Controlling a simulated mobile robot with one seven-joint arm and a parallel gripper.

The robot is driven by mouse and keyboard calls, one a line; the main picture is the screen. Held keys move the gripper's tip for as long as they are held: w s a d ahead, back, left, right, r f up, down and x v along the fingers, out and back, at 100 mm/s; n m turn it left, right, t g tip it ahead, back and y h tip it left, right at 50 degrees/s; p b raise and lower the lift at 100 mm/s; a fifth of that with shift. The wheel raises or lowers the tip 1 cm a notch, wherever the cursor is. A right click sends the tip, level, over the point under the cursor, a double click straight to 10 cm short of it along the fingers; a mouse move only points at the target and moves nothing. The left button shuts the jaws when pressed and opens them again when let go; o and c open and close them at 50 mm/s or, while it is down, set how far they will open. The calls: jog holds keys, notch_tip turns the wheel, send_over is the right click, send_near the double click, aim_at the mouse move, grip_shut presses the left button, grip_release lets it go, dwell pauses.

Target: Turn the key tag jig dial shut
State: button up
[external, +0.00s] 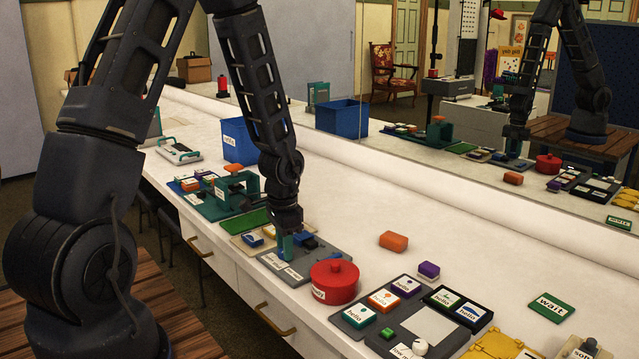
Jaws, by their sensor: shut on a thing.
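A flat grey board (322,262) with white labels lies near the front edge of the white counter. It appears to be the key tag jig. A teal upright part (288,248) stands on it, with blue pieces (309,242) beside it. My gripper (287,232) points down over the board and is shut on the teal part, which looks like the dial. The fingertips are small and dark here, so the grip and the dial's angle are hard to make out.
A red lidded pot (334,281) stands close to the board's right. A green-topped tray (252,221) and a teal fixture (226,190) are to the left. An orange block (393,241) lies behind the pot. A mirror behind the counter reflects my arm.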

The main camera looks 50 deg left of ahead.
jog(key=shift+n, duration=1.1)
jog(key=o, duration=1)
jog(key=shift+c, duration=0.2)
jog(key=shift+r, duration=0.1)
notch_tip(320, 180, up, 11)
jog(key=shift+f, duration=0.2)
